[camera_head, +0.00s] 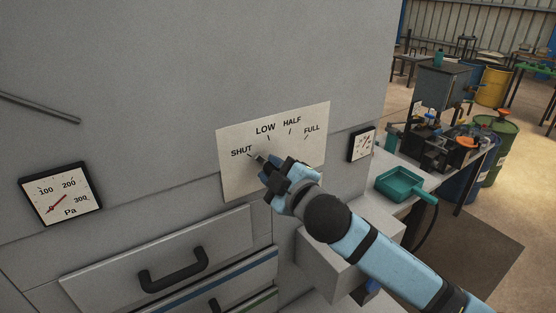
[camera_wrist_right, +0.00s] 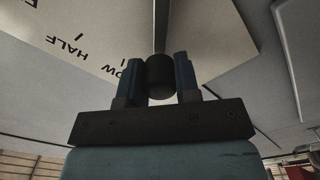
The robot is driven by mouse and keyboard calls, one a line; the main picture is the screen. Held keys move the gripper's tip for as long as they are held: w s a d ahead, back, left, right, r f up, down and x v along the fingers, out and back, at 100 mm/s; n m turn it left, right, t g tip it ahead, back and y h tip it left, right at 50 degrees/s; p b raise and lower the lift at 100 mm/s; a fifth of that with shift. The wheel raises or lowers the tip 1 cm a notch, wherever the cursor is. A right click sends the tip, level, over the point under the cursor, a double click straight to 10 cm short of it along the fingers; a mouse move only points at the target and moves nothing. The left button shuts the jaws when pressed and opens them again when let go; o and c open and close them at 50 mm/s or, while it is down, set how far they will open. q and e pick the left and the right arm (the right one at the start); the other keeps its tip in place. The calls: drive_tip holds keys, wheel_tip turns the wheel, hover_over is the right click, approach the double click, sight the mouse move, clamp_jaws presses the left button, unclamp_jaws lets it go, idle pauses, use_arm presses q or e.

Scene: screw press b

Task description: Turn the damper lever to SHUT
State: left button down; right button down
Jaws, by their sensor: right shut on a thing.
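The damper plate (camera_head: 232,183) is a pale panel on the grey wall, marked SHUT, LOW, HALF and FULL. It also shows upside down in the right wrist view (camera_wrist_right: 110,25). My right gripper (camera_head: 270,168) is in front of the plate, just below the SHUT and LOW marks. In the wrist view its two blue fingers (camera_wrist_right: 160,78) are closed on the dark round grip of the damper lever (camera_wrist_right: 160,76), whose bar runs up from it. In the head view a small dark end beside the fingers lies close to the SHUT mark; my gripper hides most of the lever. My left gripper is out of view.
A Pa gauge (camera_head: 60,194) is at the left and a smaller gauge (camera_head: 362,145) right of the plate. A drawer with a black handle (camera_head: 173,270) is below. A teal pan (camera_head: 400,184) lies on the ledge at right, near my forearm.

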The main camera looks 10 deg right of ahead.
drive_tip(key=shift+a+f+n, duration=0.15)
drive_tip(key=shift+f+n, duration=0.05)
drive_tip(key=shift+n, duration=0.2)
drive_tip(key=shift+s+f, duration=0.1)
drive_tip(key=c, duration=0.8)
unclamp_jaws()
drive_tip(key=shift+b+v, duration=1.3)
drive_tip(key=shift+v, duration=5.6)
